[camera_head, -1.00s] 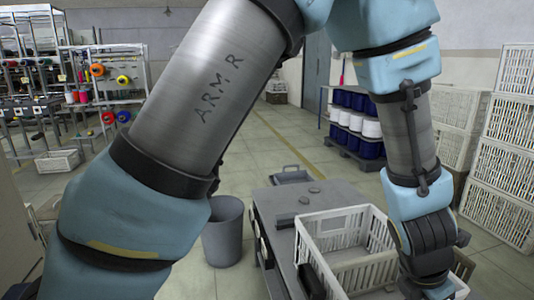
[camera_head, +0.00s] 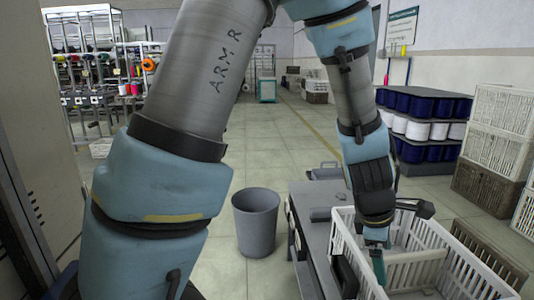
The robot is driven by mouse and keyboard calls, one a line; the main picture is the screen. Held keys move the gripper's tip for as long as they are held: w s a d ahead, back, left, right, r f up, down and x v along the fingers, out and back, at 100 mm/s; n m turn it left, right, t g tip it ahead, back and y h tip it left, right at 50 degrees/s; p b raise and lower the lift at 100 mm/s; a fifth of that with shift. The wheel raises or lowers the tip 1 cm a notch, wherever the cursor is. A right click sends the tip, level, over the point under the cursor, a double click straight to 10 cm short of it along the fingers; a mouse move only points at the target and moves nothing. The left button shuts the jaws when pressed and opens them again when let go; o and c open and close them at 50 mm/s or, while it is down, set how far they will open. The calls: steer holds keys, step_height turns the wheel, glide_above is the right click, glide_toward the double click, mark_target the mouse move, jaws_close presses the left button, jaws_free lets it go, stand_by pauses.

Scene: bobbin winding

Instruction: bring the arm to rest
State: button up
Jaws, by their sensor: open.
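My arm spans the view, its thick link marked "ARM R" at the left and its forearm coming down at the right. At its end, my gripper (camera_head: 379,262) hangs over the left part of a white slatted crate (camera_head: 342,247). Its teal fingers point down, and it looks open with nothing seen between them. I cannot tell whether the fingertips touch the crate.
The crate stands on a grey cabinet (camera_head: 312,210). A grey bin (camera_head: 256,222) stands on the floor to its left. Blue and white spools (camera_head: 425,130) and stacked crates (camera_head: 500,125) are at the right. A thread rack (camera_head: 90,60) is at the back left. The middle aisle is clear.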

steer(key=w+a+f+m+y+b, duration=0.1)
steer(key=w+a+m, duration=0.25)
steer(key=a, duration=0.35)
steer(key=w+a+m+b, duration=0.2)
steer(key=w+a, duration=0.3)
steer(key=a, duration=0.3)
steer(key=a+f+m+y+b, duration=0.1)
steer(key=a+m+y+b, duration=0.4)
steer(key=a, duration=1.5)
step_height(320, 180, up, 14)
steer(key=m+h+p, duration=0.2)
steer(key=p, duration=1.3)
steer(key=shift+w+d+f+t+p, duration=0.15)
steer(key=shift+w+d+t+p, duration=0.1)
steer(key=shift+t+p, duration=0.1)
